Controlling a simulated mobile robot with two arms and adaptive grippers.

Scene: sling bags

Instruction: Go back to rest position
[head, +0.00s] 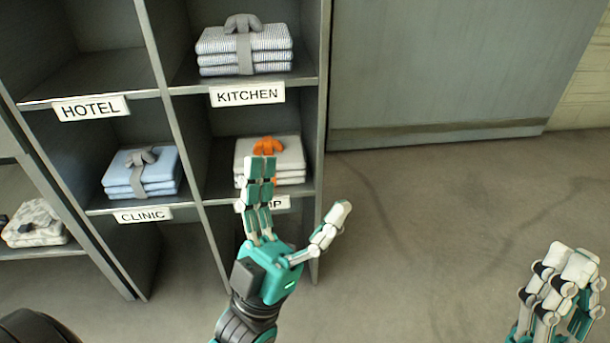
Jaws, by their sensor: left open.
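My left gripper (299,190) is in the middle of the head view, in front of the lower right compartment of the shelf (324,120). Its fingers point up and its thumb is spread to the right. It is open and I see nothing in it. Its fingers cover part of a white folded bundle with an orange tie (290,155) and most of the label below it. My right gripper (565,280) is at the lower right, over the floor and away from the shelf. Its fingers overlap, so how far they are closed is unclear.
A striped bundle (245,50) sits above the KITCHEN label (247,96). A blue bundle (155,172) sits above the CLINIC label (142,215). The compartment above the HOTEL label (90,107) looks empty. A patterned bundle (35,225) lies at far left. The floor (430,220) to the right is clear.

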